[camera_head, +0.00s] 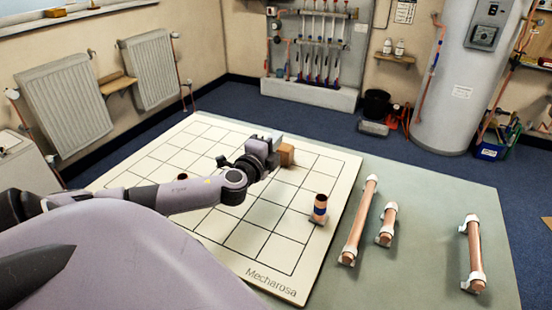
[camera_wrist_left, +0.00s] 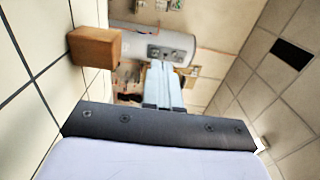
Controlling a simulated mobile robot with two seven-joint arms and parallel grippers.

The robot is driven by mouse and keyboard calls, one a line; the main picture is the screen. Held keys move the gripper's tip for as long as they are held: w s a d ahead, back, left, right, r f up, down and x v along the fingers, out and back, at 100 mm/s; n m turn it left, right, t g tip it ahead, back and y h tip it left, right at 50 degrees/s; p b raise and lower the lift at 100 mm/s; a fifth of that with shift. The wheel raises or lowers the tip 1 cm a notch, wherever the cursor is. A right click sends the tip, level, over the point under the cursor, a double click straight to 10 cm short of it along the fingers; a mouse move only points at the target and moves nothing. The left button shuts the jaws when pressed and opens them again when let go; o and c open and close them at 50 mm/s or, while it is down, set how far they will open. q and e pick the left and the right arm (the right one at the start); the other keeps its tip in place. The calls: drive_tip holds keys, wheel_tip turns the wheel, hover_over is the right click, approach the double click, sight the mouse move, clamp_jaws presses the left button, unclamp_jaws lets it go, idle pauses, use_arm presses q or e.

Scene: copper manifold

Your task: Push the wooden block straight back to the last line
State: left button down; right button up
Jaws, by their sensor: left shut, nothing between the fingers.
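The small brown wooden block (camera_head: 287,155) stands on the cream gridded board (camera_head: 280,290), in its far part. My left gripper (camera_head: 275,143) is just left of the block in the head view and overlaps its edge there. In the left wrist view the block (camera_wrist_left: 94,47) is left of my shut, empty fingers (camera_wrist_left: 161,85), with a gap in the picture between them. I cannot tell whether they touch. The block's left side is partly hidden in the head view. My right gripper is not in view.
A copper piece with a dark band (camera_head: 320,208) stands on the board's right part. Copper pipes with white ends (camera_head: 359,220) lie on the green table (camera_head: 425,250) to the right. My left arm covers some of the grid. The board behind the block looks clear.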

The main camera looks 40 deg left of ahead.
use_arm(q)
drive_tip(key=b, duration=0.1)
approach(287, 144)
drive_tip(key=shift+x, duration=1.05)
drive_tip(key=shift+a+f, duration=0.1)
drive_tip(key=shift+w+a, duration=0.1)
drive_tip(key=shift+w, duration=0.35)
drive_tip(key=shift+w+a, duration=0.1)
drive_tip(key=shift+w, duration=0.25)
drive_tip(key=b+x, duration=0.4)
drive_tip(key=x, duration=0.2)
drive_tip(key=shift+w+a+f, duration=0.15)
drive_tip(key=shift+w, duration=0.2)
drive_tip(key=shift+w+a+b, duration=0.15)
drive_tip(key=shift+w+b, duration=0.2)
drive_tip(key=shift+w, duration=0.15)
